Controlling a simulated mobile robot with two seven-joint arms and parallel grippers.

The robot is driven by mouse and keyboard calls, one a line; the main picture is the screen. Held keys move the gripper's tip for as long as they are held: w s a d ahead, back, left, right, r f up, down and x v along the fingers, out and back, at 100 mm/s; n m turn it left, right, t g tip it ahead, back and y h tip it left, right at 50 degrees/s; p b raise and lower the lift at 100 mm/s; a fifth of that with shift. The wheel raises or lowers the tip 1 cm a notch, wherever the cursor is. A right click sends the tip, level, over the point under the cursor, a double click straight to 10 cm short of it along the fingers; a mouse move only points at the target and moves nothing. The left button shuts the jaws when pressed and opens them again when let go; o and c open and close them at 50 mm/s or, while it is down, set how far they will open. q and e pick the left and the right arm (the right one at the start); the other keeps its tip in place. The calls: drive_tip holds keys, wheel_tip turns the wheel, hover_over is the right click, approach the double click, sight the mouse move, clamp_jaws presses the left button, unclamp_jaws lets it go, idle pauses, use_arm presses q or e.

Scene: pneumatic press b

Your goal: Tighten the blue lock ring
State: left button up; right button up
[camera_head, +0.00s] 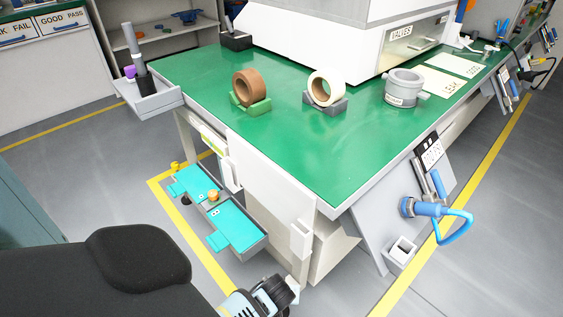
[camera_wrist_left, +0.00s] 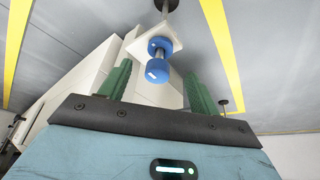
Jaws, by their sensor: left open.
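In the left wrist view two blue round parts, an upper one (camera_wrist_left: 160,46) and a lower one (camera_wrist_left: 158,71), sit in line on a short metal shaft by a white square plate (camera_wrist_left: 142,42). I cannot tell which is the lock ring. My left gripper (camera_wrist_left: 159,72) is open. Its two green fingers stand left and right of the lower blue part, with gaps visible on both sides. In the head view my left gripper (camera_head: 280,291) is low in front of the workbench's near leg, and these blue parts are not clearly seen there. My right gripper is not in view.
The green workbench (camera_head: 310,150) holds a brown roll (camera_head: 247,87), a cream roll (camera_head: 326,88) and a grey metal ring part (camera_head: 403,88). A blue connector (camera_head: 409,207) with a hose (camera_head: 458,234) sits at the right front.

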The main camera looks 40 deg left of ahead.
use_arm(q)
drive_tip(key=b+x, duration=0.4)
drive_tip(key=x, duration=0.3)
drive_tip(key=shift+w+f, duration=0.1)
drive_tip(key=shift+f, duration=0.2)
drive_tip(key=shift+c, duration=0.2)
drive_tip(key=c, duration=0.9)
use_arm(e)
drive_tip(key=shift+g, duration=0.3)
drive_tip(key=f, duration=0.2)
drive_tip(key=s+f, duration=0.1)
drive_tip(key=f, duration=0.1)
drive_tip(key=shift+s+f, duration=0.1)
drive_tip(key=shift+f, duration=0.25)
